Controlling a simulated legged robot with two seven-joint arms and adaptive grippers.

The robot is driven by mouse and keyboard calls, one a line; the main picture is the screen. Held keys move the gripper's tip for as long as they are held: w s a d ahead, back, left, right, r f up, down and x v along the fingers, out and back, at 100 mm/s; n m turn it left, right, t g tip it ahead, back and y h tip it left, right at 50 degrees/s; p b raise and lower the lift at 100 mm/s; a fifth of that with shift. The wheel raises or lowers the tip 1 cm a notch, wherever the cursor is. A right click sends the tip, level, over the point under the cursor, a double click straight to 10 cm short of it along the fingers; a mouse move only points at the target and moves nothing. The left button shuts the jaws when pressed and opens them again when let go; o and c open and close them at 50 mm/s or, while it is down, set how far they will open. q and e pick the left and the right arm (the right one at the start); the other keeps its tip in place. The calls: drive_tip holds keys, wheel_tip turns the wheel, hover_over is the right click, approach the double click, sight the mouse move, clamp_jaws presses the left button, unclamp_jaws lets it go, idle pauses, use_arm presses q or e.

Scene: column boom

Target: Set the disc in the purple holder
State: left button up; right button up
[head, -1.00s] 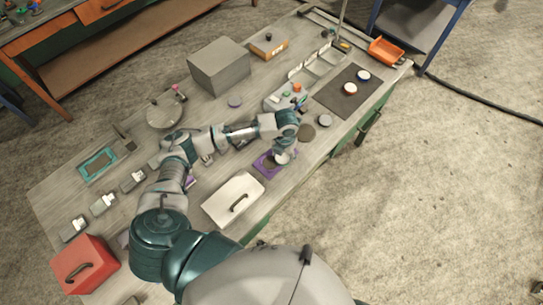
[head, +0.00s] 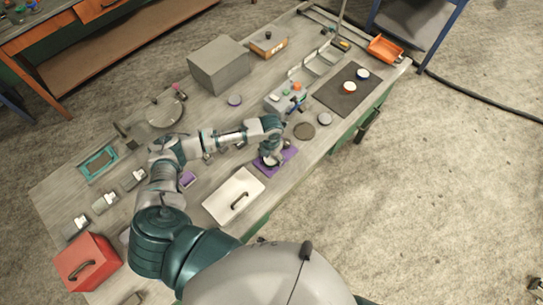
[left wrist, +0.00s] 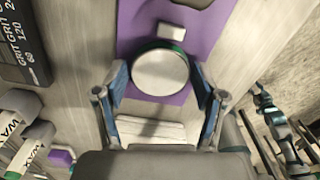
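The purple holder (head: 289,155) is a flat plate near the table's front edge, and it fills the top middle of the left wrist view (left wrist: 133,30). My left gripper (head: 268,161) is over its left part. In the left wrist view its fingers (left wrist: 160,80) stand at both sides of a pale grey round disc (left wrist: 160,73) and appear to touch its edges. The disc is over the holder; I cannot tell whether it rests in it.
A red box (head: 72,270) is at the far left.

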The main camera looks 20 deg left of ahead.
sight(271, 158)
use_arm(q)
drive_tip(key=shift+o, duration=0.3)
drive_tip(key=shift+a, duration=0.1)
drive_tip(key=shift+r, duration=0.25)
wheel_tip(271, 158, up, 12)
drive_tip(key=shift+f, duration=0.15)
idle(0.4)
